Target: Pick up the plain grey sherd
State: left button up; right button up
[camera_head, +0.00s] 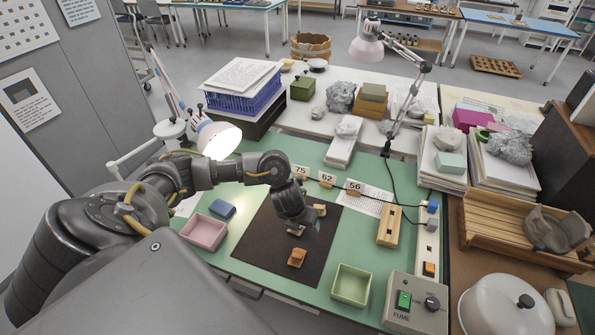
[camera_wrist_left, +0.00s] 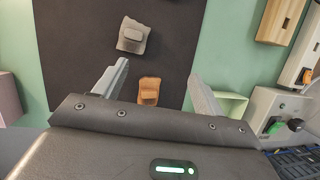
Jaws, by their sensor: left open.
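The plain grey sherd (camera_wrist_left: 133,36) lies on the dark mat (camera_wrist_left: 70,30) in the left wrist view, with a small beige patch on it. It is beyond my left gripper (camera_wrist_left: 158,75), up and left of the fingertips. In the head view the gripper and forearm hide most or all of it. An orange sherd (camera_head: 297,257) lies on the mat nearer to me; in the left wrist view it (camera_wrist_left: 149,90) shows between the fingers. My left gripper (camera_head: 306,226) is open and empty over the mat. My right gripper is not in view.
A pink tray (camera_head: 203,232) and blue block (camera_head: 222,208) lie left of the mat. A green tray (camera_head: 352,285), wooden block (camera_head: 389,226) and fume control box (camera_head: 415,305) stand right. Number cards (camera_head: 327,178) and a lamp (camera_head: 367,50) stand behind.

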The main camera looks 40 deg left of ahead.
pick_arm(q)
jog(key=shift+m+y, duration=0.4)
jog(key=a+f, duration=0.1)
jog(key=w+a+f, duration=0.1)
jog(key=f, duration=0.1)
jog(key=a+f, duration=0.1)
jog(key=a, duration=0.1)
jog(key=shift+w+f, duration=0.15)
jog(key=shift+w, duration=0.15)
jog(key=shift+a+x, duration=0.15)
jog(key=shift+x, duration=1.15)
jog(key=shift+a+x, duration=0.1)
jog(key=shift+x, duration=1.2)
jog(key=shift+s, duration=0.1)
jog(key=c, duration=1.1)
